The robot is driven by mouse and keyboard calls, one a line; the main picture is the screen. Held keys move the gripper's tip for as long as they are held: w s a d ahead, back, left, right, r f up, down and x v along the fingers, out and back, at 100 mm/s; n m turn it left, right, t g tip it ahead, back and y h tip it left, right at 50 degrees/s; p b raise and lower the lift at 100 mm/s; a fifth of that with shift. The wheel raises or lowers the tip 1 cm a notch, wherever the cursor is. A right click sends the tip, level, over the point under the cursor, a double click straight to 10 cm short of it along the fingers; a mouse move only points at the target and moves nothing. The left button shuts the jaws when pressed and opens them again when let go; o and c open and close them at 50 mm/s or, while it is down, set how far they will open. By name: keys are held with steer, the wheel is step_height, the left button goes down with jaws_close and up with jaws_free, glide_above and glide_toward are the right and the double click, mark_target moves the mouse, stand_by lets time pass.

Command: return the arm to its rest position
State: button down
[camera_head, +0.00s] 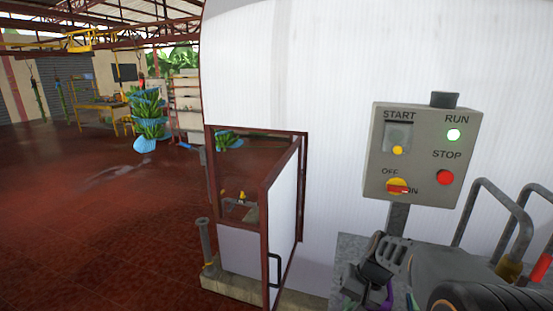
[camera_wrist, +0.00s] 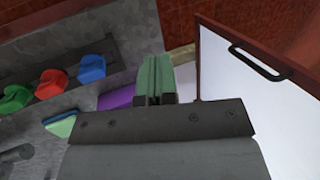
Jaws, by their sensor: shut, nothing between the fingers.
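My gripper (camera_wrist: 155,75) shows in the wrist view with its two green-padded fingers pressed together and nothing between them. It points over a gap between a grey metal panel on the left and a white door on the right. Parts of my arm fill the lower right of the head view, below the control box. The fingertips cannot be made out clearly there.
A control box (camera_head: 420,150) with a lit RUN lamp stands near my arm. The white door (camera_wrist: 245,90) with a black handle (camera_wrist: 258,62) stands open. Red (camera_wrist: 52,83), blue (camera_wrist: 91,68) and green (camera_wrist: 14,98) parts sit on the panel. Floor at left is mostly clear.

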steer(key=s+a+r+n+t+h, duration=0.1)
steer(key=s+r+n+t+h, duration=0.2)
steer(key=s+r, duration=0.4)
steer(key=shift+s+a+n+t+h, duration=0.3)
steer(key=shift+s+t+h, duration=0.3)
steer(key=shift+s, duration=1.15)
